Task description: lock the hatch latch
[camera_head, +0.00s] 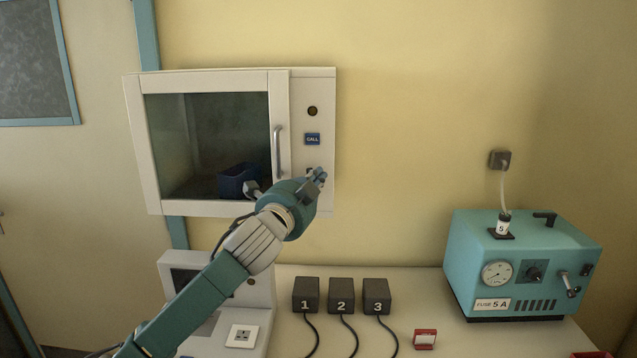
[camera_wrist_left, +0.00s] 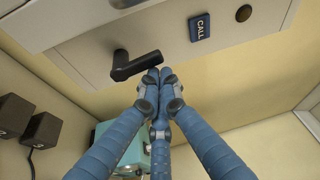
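The white hatch (camera_head: 281,100) with a glass pane and a metal bar handle (camera_head: 278,152) is on the wall, and its door looks closed. The black hatch latch (camera_wrist_left: 136,66) shows in the left wrist view as a lever on the white panel. In the head view the latch is mostly hidden by my left gripper (camera_head: 318,175). In the left wrist view the blue fingers of my left gripper (camera_wrist_left: 158,78) have their tips together beside the lever's free end. They are very near it; contact is unclear. Nothing shows between them. My right gripper is not in view.
A blue CALL button (camera_head: 312,139) and a dark round knob (camera_head: 312,111) sit above the latch. A blue bin (camera_head: 236,178) is behind the glass. Below are numbered black boxes (camera_head: 341,292), a red-and-white item (camera_head: 425,338) and a teal device (camera_head: 520,262) on the counter.

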